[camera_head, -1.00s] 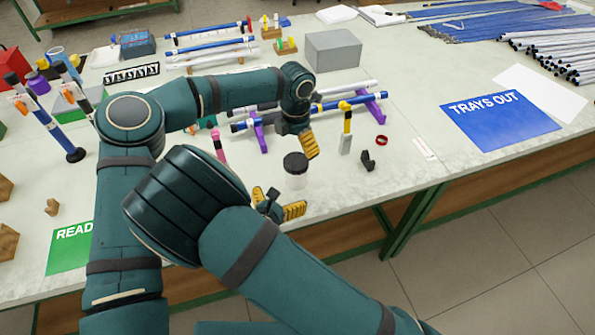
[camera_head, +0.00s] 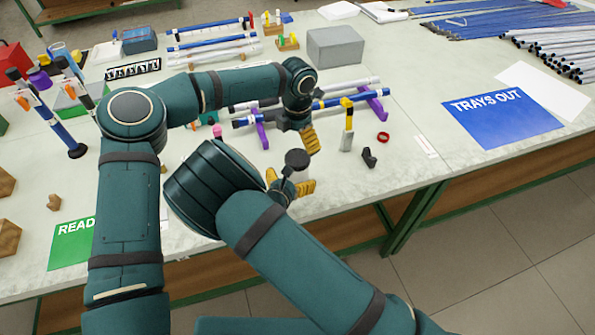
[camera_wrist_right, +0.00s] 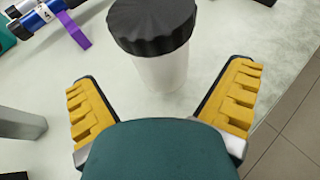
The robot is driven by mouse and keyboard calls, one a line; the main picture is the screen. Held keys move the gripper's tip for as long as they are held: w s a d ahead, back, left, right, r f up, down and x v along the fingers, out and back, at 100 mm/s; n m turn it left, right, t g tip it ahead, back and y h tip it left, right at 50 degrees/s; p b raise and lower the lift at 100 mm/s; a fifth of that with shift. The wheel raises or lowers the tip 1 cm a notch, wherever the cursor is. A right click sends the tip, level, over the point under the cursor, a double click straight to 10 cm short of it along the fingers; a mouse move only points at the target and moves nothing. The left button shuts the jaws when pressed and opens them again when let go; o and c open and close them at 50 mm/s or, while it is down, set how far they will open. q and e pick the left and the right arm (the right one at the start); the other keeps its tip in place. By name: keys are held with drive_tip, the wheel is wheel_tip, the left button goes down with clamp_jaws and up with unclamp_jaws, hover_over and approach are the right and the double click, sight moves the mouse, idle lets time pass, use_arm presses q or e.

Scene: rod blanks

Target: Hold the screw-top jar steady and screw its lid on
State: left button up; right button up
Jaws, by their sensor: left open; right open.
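The screw-top jar (camera_wrist_right: 160,70) is white and stands upright on the table. Its black ribbed lid (camera_wrist_right: 152,22) sits on top of it; I cannot tell how tightly. In the head view the lid (camera_head: 297,159) hides part of the jar. My right gripper (camera_head: 290,184) is open just in front of the jar, and in the right wrist view its yellow fingers (camera_wrist_right: 160,100) are spread with the jar ahead between them. My left gripper (camera_head: 310,140) is open, with yellow fingers pointing down, just behind and right of the lid. It holds nothing that I can see.
Rods on purple supports (camera_head: 262,135) lie behind the jar. A yellow-and-black upright piece (camera_head: 348,125), a black clip (camera_head: 369,156) and a red ring (camera_head: 383,137) are to the right. The table's front edge is close to the jar. Clear tabletop lies right of the ring.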

sight(294, 175)
drive_tip(key=shift+x, duration=2.6)
